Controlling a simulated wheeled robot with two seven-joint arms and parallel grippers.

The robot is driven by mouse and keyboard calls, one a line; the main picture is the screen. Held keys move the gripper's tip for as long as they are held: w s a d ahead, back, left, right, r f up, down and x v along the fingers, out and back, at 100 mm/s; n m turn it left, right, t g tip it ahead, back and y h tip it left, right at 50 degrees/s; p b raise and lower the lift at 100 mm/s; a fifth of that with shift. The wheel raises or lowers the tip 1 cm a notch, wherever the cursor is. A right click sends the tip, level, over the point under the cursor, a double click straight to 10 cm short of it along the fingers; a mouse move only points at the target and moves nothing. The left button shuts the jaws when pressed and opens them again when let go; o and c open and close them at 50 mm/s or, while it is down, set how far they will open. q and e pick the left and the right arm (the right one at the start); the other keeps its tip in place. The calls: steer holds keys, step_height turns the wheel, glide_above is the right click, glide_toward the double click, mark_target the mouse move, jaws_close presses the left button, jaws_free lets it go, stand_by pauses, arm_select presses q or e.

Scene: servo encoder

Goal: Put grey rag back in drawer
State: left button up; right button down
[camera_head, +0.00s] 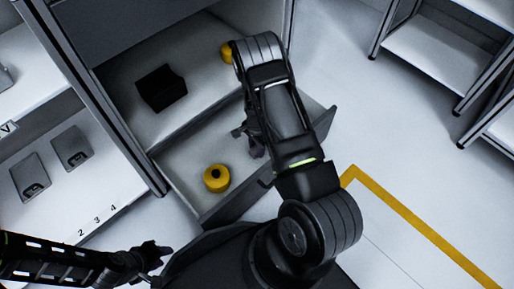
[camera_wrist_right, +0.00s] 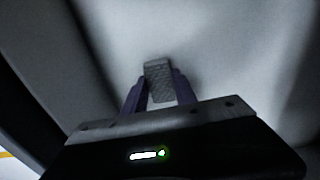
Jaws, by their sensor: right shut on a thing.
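The open drawer (camera_head: 184,168) extends from the lower part of a grey cabinet. My right gripper (camera_head: 254,146) reaches down over the right part of the drawer; my own arm partly hides it. In the right wrist view my right gripper (camera_wrist_right: 159,92) is shut on a small grey textured piece, which I take to be the grey rag (camera_wrist_right: 159,80). Pale surface fills the view behind it. I cannot tell whether the rag touches the drawer floor. My left gripper (camera_head: 158,254) is at the lower left, apart from the drawer, and its jaws are unclear.
A yellow roll-like object (camera_head: 216,178) lies in the drawer, left of my right gripper. A black box (camera_head: 161,88) and another yellow object (camera_head: 226,53) are on the shelf above. A numbered shelf (camera_head: 40,222) stands at left.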

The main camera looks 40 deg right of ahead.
mark_target(257, 149)
steer(key=shift+f, duration=0.15)
steer(key=c, duration=1)
jaws_free()
steer(key=shift+r, duration=0.7)
step_height(257, 149, up, 11)
steer(key=p, duration=0.5)
